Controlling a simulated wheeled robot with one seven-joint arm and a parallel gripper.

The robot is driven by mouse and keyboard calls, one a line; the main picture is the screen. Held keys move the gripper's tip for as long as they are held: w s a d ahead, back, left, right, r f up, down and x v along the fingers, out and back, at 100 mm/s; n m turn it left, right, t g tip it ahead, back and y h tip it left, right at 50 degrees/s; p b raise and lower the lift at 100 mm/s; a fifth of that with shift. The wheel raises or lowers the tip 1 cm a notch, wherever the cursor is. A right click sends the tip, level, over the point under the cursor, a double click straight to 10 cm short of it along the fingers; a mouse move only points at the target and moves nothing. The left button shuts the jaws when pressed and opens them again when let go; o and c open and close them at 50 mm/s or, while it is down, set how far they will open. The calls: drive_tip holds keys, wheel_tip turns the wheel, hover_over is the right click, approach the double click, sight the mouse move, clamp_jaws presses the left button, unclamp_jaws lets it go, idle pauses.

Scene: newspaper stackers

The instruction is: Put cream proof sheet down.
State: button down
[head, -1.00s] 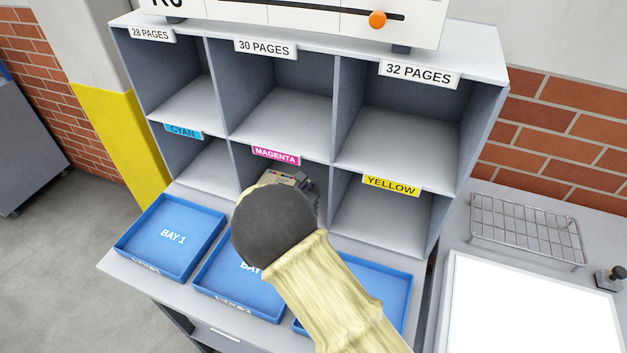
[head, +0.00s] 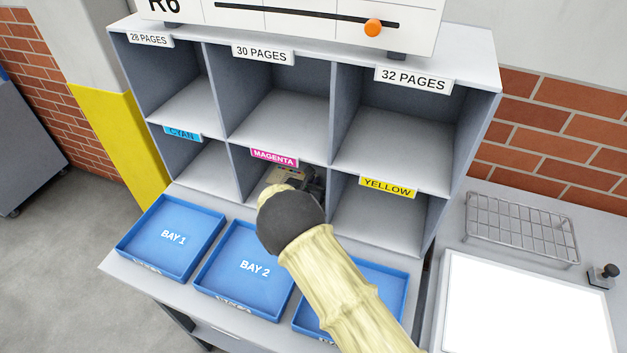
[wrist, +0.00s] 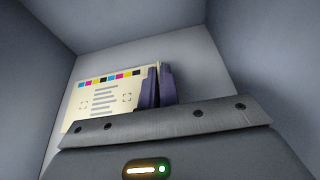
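The cream proof sheet (wrist: 108,92) carries a row of colour patches and grey text lines. In the wrist view it spreads left from the dark fingers of my gripper (wrist: 158,86), which are close together at its right edge. They look shut on it; the exact contact is hidden. In the head view my gripper is inside the compartment labelled MAGENTA (head: 274,158), mostly hidden behind my dark wrist. A small part of the sheet (head: 272,189) shows there, low in the compartment. I cannot tell whether it touches the floor.
The compartment's side walls are close around my gripper. The CYAN (head: 206,172) and YELLOW (head: 385,222) compartments and the upper row look empty. Blue trays, BAY 1 (head: 172,238), BAY 2 (head: 252,266) and a third partly hidden, stand in front. A wire rack (head: 522,228) is at right.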

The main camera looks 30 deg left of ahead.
drive_tip(key=shift+s+r, duration=0.1)
drive_tip(key=shift+s, duration=0.1)
drive_tip(key=c, duration=1.7)
unclamp_jaws()
drive_tip(key=shift+w+d, duration=0.1)
drive_tip(key=shift+w, duration=0.05)
drive_tip(key=shift+o, duration=0.3)
drive_tip(key=shift+s+r, duration=0.15)
drive_tip(key=shift+s, duration=0.3)
drive_tip(key=b+v, duration=0.2)
drive_tip(key=v, duration=0.9)
